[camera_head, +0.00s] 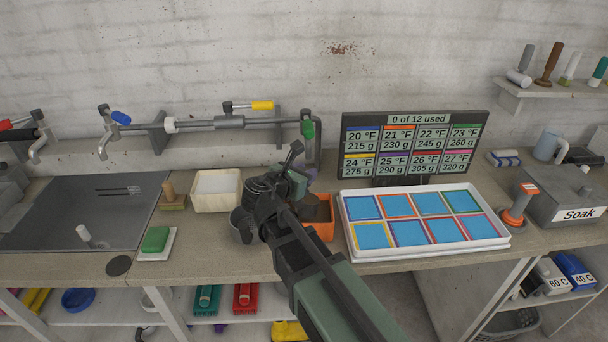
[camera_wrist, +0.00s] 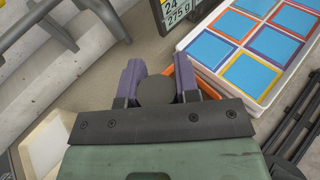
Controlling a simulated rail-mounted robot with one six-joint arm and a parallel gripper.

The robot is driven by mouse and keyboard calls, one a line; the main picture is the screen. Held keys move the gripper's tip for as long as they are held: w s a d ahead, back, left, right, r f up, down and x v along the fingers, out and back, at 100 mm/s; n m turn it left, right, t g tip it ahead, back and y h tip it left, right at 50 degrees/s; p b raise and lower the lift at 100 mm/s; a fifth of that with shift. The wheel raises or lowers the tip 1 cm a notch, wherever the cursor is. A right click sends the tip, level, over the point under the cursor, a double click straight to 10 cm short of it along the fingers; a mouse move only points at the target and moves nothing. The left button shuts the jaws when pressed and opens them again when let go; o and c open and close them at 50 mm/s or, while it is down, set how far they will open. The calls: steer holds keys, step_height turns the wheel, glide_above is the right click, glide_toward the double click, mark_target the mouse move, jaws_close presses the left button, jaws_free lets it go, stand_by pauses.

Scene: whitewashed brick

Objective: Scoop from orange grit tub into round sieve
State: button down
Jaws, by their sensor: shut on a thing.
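The orange grit tub (camera_head: 328,231) stands on the bench just right of my wrist, with dark grit (camera_head: 318,208) in it. Part of its orange rim (camera_wrist: 207,91) shows beside the right finger in the wrist view. My gripper (camera_wrist: 158,82) has its two purple fingers shut on a dark, round-ended thing (camera_wrist: 155,92). It looks like the end of a scoop handle; the rest is hidden below. I cannot make out the round sieve for certain.
A white tray of blue squares with coloured borders (camera_head: 488,243) lies right of the tub, before a display board (camera_head: 414,143). A cream box (camera_head: 217,190) stands left of my wrist. A green block (camera_head: 155,239) and a dark disc (camera_head: 118,265) lie farther left. Pipes run behind.

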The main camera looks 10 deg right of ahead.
step_height(320, 180, up, 11)
steer(key=t+h+p, duration=0.1)
steer(key=h+p, duration=0.1)
steer(key=p, duration=0.4)
steer(key=shift+r+t+p, duration=0.15)
steer(key=shift+t+p, duration=0.15)
steer(key=shift+p, duration=0.05)
steer(key=shift+a, duration=0.1)
stand_by(1.0)
